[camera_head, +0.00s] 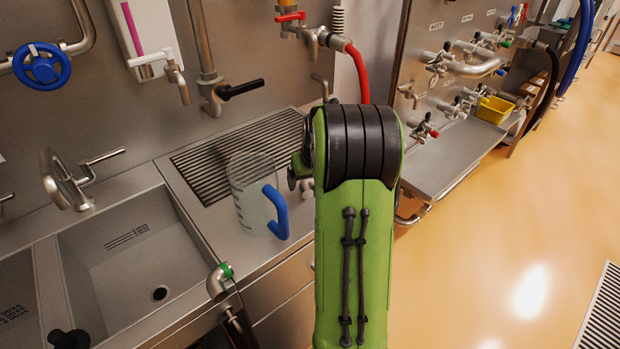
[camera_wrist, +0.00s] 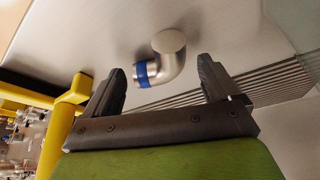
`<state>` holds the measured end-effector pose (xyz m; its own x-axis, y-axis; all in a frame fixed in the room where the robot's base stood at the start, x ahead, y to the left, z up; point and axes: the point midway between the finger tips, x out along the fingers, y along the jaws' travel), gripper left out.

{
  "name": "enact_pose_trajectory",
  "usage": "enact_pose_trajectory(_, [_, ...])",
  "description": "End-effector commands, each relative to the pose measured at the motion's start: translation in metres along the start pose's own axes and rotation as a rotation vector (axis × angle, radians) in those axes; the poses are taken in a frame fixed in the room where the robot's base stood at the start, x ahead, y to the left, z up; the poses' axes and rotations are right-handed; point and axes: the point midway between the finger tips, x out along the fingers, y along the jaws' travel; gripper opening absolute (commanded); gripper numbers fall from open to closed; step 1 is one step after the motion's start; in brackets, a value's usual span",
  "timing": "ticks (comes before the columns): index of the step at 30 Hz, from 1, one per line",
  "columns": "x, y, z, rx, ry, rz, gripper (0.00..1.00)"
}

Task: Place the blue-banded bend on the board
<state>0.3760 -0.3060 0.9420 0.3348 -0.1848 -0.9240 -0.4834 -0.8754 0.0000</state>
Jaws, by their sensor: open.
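The blue-banded bend (camera_wrist: 172,62) is a short shiny metal elbow with a blue band at one end. In the wrist view it lies against a flat steel surface. My gripper (camera_wrist: 162,66) is open and empty. Its two dark fingers are to either side of the bend in the picture, with visible gaps. I cannot tell how far the bend is beyond the fingertips. In the head view my green arm hides the gripper and bend. A steel panel (camera_head: 425,50) with labelled valves and pipes stands at the right and may be the board.
A clear jug with a blue handle (camera_head: 278,212) stands by the drain grate (camera_head: 205,165). A green-banded metal elbow (camera_head: 219,281) is at the sink's front right. The sink (camera_head: 130,250) is at left. A yellow bin (camera_head: 494,109) sits on the right shelf (camera_head: 450,165).

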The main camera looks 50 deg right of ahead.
Motion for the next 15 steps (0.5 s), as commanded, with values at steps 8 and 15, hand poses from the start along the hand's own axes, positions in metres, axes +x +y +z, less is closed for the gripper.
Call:
enact_pose_trajectory(8, [-0.045,0.000,-0.003,-0.001,0.005,0.002,0.90])
enact_pose_trajectory(15, [-0.105,0.000,-0.003,0.001,0.004,0.002,0.90])
